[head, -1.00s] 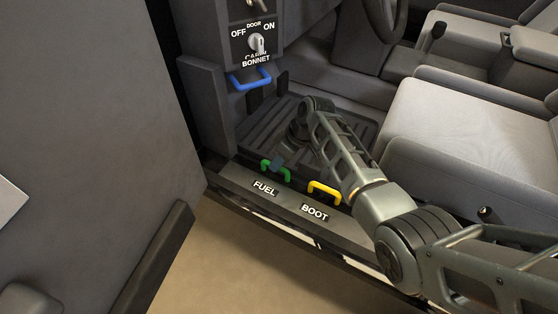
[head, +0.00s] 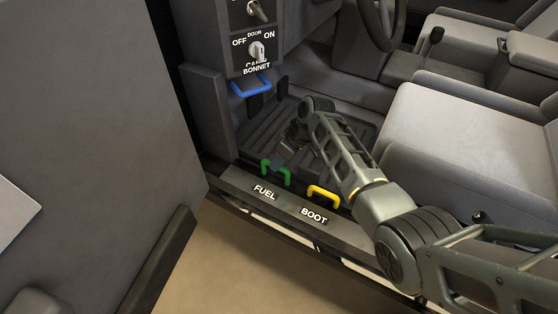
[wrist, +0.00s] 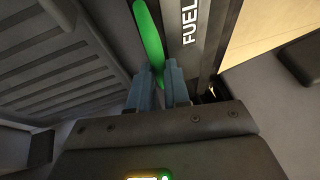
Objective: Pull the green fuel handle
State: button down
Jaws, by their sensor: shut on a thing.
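The green fuel handle (head: 276,171) stands on the door sill behind the FUEL label (head: 265,192). It also shows in the wrist view as a green bar (wrist: 149,36). My gripper (head: 275,163) is at the handle, and in the wrist view its two blue-grey fingers (wrist: 163,80) are shut on the bar, one on each side. The part of the handle between the fingers is partly hidden. My arm reaches in over the sill from the right.
A yellow handle (head: 323,195) sits just right of the green one, by the BOOT label (head: 314,215). A blue handle (head: 250,86) is under the switch panel (head: 257,40). The open door (head: 90,130) is at left, a seat (head: 450,130) at right.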

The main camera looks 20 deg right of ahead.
jog(key=shift+r, duration=0.65)
jog(key=shift+f, duration=0.1)
jog(key=c, duration=1.4)
grip_release()
jog(key=o, duration=0.3)
jog(key=p+v, duration=0.3)
jog(key=v, duration=0.5)
jog(key=shift+p, duration=0.35)
